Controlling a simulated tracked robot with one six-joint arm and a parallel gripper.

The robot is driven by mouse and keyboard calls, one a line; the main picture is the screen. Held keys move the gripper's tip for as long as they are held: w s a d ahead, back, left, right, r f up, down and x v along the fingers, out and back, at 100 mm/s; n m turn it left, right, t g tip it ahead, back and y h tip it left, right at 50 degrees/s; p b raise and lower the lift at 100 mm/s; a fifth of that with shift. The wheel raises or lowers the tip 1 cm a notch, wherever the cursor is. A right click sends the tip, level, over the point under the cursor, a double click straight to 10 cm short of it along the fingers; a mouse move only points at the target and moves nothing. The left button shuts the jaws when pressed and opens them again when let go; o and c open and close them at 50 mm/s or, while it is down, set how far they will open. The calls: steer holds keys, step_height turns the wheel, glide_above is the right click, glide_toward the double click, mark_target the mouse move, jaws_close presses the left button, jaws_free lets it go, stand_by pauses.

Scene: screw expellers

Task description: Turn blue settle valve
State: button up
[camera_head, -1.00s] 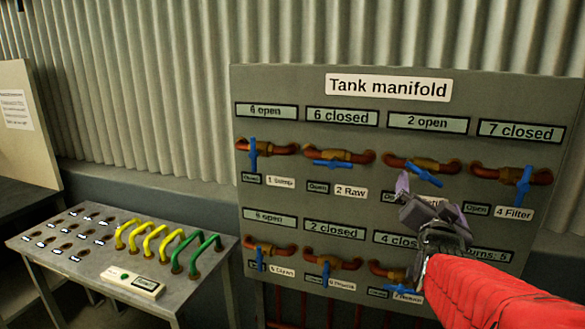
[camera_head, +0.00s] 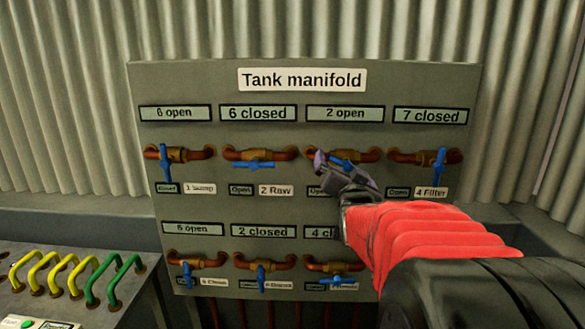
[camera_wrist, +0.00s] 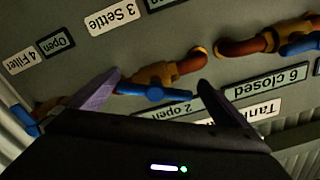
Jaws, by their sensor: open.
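The Settle valve has a blue lever (camera_head: 342,156) on a brass body with orange-brown pipes, below the display (camera_head: 345,113) reading "2 open". My gripper (camera_head: 344,172) is open in front of it and hides the lever's right part and the valve's name label. In the wrist view the picture is upside down. The "3 Settle" label (camera_wrist: 113,18) and the blue lever (camera_wrist: 152,92) show there. The lever lies between the two open fingers of my gripper (camera_wrist: 155,88); I cannot tell whether either finger touches it.
The Tank manifold panel (camera_head: 210,85) carries several similar blue-lever valves in two rows. The Raw valve (camera_head: 255,165) is left of Settle and the Filter valve (camera_head: 440,165) right. My arm covers the lower right. A bench (camera_head: 30,255) with yellow and green handles stands at left.

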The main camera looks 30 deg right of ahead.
steer(key=shift+s+d, duration=0.1)
steer(key=shift+d, duration=0.05)
steer(key=shift+c, duration=1)
steer(key=shift+s+d, duration=0.1)
steer(key=c, duration=0.7)
steer(key=shift+n, duration=2.8)
